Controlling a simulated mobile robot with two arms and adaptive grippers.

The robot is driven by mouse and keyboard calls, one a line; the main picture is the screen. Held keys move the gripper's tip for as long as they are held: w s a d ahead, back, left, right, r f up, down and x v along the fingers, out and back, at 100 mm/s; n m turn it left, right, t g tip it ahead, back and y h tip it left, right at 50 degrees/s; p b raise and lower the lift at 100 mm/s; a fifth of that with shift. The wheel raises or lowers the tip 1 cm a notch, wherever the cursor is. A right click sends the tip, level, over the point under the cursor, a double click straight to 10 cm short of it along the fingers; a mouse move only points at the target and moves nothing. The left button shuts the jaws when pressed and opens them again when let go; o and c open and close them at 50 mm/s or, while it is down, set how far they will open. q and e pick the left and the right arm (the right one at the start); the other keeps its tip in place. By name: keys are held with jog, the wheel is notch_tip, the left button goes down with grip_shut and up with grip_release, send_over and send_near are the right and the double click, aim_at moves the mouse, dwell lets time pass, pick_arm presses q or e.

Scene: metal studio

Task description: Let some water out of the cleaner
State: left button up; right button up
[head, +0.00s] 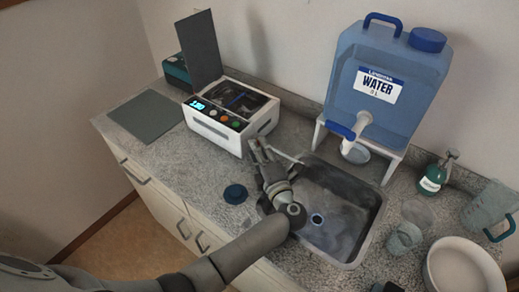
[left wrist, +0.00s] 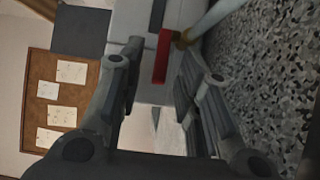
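The cleaner (head: 217,133) is a white box with its dark lid (head: 198,50) raised, a lit display and coloured buttons. Its white side also shows in the left wrist view (left wrist: 130,22), with a red lever (left wrist: 163,55) and a brass fitting (left wrist: 182,39). A pale hose (head: 288,157) runs from that side toward the sink (head: 345,247). My left gripper (head: 257,145) is at the cleaner's right side. In the left wrist view its fingers are open, with the red lever between the tips; contact is unclear. The lever is hidden in the head view. My right gripper is not seen.
A blue water container (head: 387,75) stands on a white stand behind the sink. A dark blue stopper (head: 235,193) lies left of the sink. A green bottle (head: 432,178), clear cups and a white bowl (head: 460,270) stand at right. A grey mat (head: 146,115) lies left.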

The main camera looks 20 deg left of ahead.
pick_arm(q)
grip_shut()
jog(key=shift+s+a+r+m+t+h+p, duration=0.15)
jog(key=shift+m+t+h+p, duration=0.15)
jog(key=shift+h+p, duration=0.15)
jog(key=shift+a+m+t+h, duration=0.15)
jog(key=shift+m+t+h, duration=0.15)
jog(key=shift+m+h, duration=0.15)
jog(key=shift+f, duration=0.2)
grip_release()
jog(key=v, duration=1.2)
